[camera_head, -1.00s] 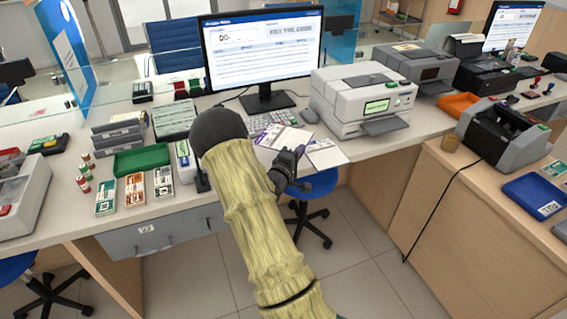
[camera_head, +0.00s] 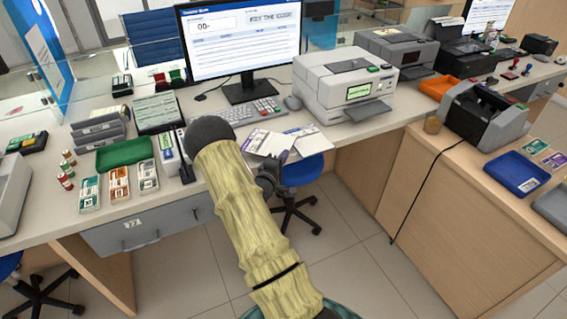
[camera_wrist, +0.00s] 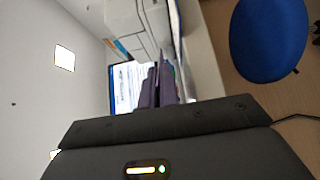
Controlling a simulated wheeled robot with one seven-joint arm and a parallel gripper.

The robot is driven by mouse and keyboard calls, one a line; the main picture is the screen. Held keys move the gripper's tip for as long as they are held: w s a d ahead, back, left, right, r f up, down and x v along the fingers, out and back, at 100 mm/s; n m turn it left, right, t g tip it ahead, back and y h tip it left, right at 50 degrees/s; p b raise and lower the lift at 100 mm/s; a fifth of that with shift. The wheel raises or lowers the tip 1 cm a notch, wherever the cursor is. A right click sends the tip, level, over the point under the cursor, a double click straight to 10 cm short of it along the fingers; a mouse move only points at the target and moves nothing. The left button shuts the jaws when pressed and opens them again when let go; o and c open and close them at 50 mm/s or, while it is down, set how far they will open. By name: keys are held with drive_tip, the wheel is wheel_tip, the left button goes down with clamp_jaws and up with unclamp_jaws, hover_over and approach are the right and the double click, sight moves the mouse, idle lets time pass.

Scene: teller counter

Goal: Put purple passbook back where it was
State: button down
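My gripper (camera_head: 272,174) hangs in front of the desk edge, just below some white papers and booklets (camera_head: 290,138) with small purple patches, in front of the keyboard. No whole purple passbook can be made out; a purple patch (camera_head: 252,141) shows at the left of the papers. In the wrist view my dark fingers (camera_wrist: 158,78) stand close together, pointing towards the monitor (camera_wrist: 127,86). They look purplish, and I cannot tell whether something thin is between them.
A white printer (camera_head: 345,88) stands right of the keyboard (camera_head: 245,112). A green tray (camera_head: 123,156) and banknote stacks (camera_head: 118,184) lie left. A blue stool (camera_head: 302,172) is below the desk. A side counter with a blue tray (camera_head: 516,172) stands right.

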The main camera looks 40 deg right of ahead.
drive_tip(key=shift+f, duration=1.2)
drive_tip(key=shift+f+b, duration=0.3)
drive_tip(key=shift+f, duration=0.05)
drive_tip(key=shift+f, duration=0.1)
drive_tip(key=c, duration=1.6)
unclamp_jaws()
drive_tip(key=shift+c, duration=0.2)
